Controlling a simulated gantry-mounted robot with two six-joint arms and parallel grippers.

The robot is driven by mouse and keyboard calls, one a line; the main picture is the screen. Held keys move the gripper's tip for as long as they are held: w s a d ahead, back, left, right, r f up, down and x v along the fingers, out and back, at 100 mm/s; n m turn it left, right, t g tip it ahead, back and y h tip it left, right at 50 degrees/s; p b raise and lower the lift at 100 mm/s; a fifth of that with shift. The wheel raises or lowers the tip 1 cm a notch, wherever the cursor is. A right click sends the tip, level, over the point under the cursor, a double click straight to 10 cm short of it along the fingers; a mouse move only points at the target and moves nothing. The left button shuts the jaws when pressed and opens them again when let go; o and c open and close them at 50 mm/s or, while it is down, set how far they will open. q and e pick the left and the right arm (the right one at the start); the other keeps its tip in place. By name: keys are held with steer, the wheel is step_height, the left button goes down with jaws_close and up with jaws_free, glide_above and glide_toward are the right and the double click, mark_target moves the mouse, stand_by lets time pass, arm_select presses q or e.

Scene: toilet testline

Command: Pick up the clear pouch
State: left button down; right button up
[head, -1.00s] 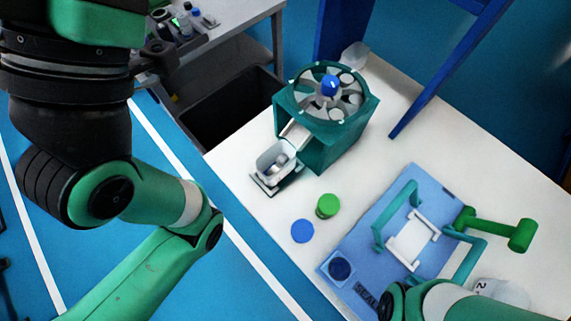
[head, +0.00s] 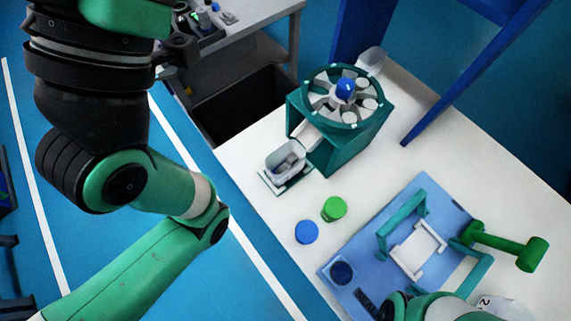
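I cannot pick out the clear pouch with certainty. A pale, see-through item (head: 371,60) stands at the back of the white table, behind the teal dispenser. A whitish item with a dark "2" on it (head: 503,309) is partly cut off at the bottom right edge; it may be a pouch, but I cannot tell. My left arm fills the left side, and its gripper is outside the picture. Part of my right arm shows at the bottom edge, and its gripper is not visible.
The teal dispenser (head: 343,146) has a round wheel on top and a small tray (head: 286,160) in front. A green cap (head: 334,208) and a blue cap (head: 306,232) lie nearby. A blue sealing board (head: 352,246) with teal frames and a green handle (head: 512,248) is at right.

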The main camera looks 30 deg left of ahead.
arm_select(q)
jaws_free()
stand_by(0.5)
